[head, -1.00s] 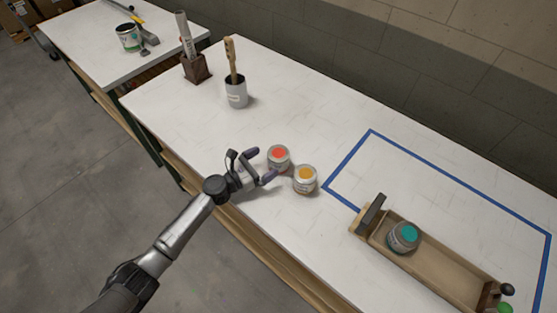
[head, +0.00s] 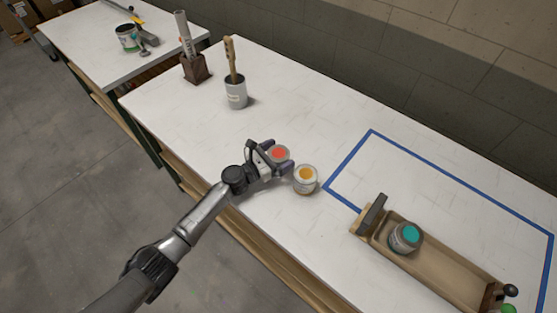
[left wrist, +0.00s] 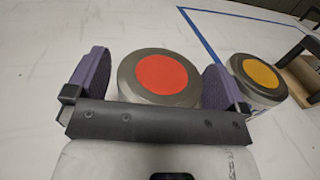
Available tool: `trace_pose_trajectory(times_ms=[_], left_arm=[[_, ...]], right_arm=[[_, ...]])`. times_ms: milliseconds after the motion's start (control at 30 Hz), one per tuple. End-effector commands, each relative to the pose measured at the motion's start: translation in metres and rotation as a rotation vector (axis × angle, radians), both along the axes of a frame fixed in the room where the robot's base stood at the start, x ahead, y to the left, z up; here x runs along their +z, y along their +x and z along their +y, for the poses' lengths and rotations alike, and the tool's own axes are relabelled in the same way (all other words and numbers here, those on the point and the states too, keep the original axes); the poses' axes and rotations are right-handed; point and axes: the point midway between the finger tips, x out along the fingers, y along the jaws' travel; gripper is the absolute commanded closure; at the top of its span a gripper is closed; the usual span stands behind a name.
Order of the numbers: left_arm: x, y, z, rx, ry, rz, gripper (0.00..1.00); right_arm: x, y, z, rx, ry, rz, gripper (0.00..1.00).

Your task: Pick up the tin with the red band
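The tin with the red band shows a red disc on its lid (head: 280,153) and stands on the white table; its band is hidden. It also shows in the left wrist view (left wrist: 160,77). My left gripper (head: 272,158) is around it, with one purple-padded finger on each side (left wrist: 155,85). The left finger stands a little apart from the tin; the right finger is close to it. The fingers are open. A tin with an orange-yellow lid (head: 306,178) stands just right of the right finger. My right gripper is not in view.
A wooden tray (head: 440,265) at the right holds a teal-lidded tin (head: 405,237). Blue tape (head: 455,180) marks a rectangle on the table (head: 190,125). A cup with a brush (head: 236,94) and a dark holder (head: 195,69) stand at the back left.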

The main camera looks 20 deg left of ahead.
Motion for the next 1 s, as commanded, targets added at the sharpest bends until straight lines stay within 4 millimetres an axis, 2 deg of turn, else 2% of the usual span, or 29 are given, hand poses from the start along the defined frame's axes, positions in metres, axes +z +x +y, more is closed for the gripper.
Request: trace_pose_trajectory(times_ms=[67,533,800,1000], left_arm=[[0.000,0.000,0.000,0.000,0.000,0.000,0.08],[0.000,0.000,0.000,0.000,0.000,0.000,0.53],[0.004,0.000,0.000,-0.001,0.000,-0.001,0.53],[0.034,0.000,0.000,-0.001,0.002,-0.004,0.53]], right_arm=[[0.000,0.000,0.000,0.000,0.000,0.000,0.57],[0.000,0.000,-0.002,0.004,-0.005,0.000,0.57],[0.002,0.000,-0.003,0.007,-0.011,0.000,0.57],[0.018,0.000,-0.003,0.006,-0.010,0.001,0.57]])
